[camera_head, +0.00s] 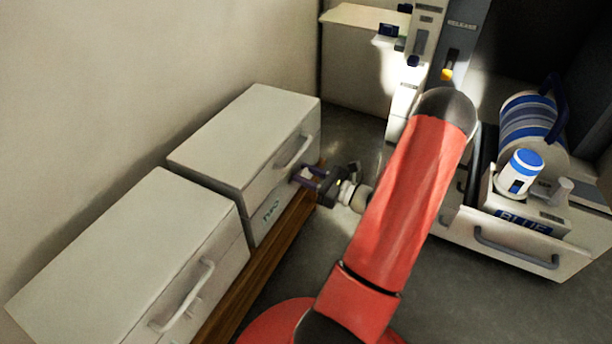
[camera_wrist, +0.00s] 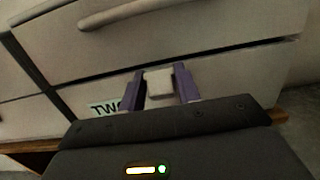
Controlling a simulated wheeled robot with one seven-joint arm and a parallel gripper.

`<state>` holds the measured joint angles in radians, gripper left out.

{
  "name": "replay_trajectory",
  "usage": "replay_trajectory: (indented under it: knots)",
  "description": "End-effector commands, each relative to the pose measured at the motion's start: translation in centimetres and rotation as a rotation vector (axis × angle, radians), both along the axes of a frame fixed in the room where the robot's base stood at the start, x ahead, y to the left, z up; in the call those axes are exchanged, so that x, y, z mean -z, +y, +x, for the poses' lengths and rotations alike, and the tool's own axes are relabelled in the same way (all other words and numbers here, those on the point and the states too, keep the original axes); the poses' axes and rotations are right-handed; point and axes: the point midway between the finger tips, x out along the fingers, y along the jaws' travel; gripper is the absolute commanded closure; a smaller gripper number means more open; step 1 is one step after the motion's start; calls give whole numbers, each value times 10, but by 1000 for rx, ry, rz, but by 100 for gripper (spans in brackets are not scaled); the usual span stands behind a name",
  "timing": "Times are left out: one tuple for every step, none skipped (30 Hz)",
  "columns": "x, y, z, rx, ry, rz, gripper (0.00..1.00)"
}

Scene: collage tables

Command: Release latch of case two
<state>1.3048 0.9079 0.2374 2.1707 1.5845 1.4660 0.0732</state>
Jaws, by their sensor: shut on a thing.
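Case two (camera_head: 250,142) is a white box with a grey handle on its lid front; its "TWO" label (camera_head: 271,212) is low on the front. In the wrist view the label (camera_wrist: 105,107) is partly hidden by my gripper. My gripper (camera_head: 308,176) is at the front of case two, below the handle. In the wrist view its purple fingers (camera_wrist: 160,86) are shut on a small pale block, the latch (camera_wrist: 160,83), at the seam below the lid. The lid looks closed, with a dark seam line along the front.
A second white case (camera_head: 130,255) stands to the left on the same wooden ledge (camera_head: 262,275). At right is an open drawer with a "BLUE" label (camera_head: 524,221), holding a blue-and-white striped drum (camera_head: 532,122) and a blue-capped container (camera_head: 519,175). A panel marked "RELEASE" (camera_head: 462,25) stands behind.

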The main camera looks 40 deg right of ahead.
Motion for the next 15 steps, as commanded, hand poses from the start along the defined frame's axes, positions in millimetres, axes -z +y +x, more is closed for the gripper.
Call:
replay_trajectory:
  knots:
    - [6,-1,-1,1,-27,14,90]
    - [7,-1,-2,1,-45,21,90]
    - [9,-1,-3,1,-72,33,90]
    - [11,-2,-4,1,-91,41,90]
    - [12,-2,-5,1,-114,49,90]
    - [14,-3,-6,1,-143,62,90]
    - [15,-3,-7,1,-165,72,90]
    - [16,-3,-7,1,-189,82,90]
    - [18,-4,-8,2,-219,94,90]
    - [19,-4,-9,2,-241,102,90]
    - [20,-4,-10,2,-263,112,90]
    - [22,-5,-10,2,-292,124,90]
    - [22,-5,-11,1,-313,132,90]
    - [24,-5,-11,1,-333,141,90]
    - [25,-5,-12,1,-360,151,90]
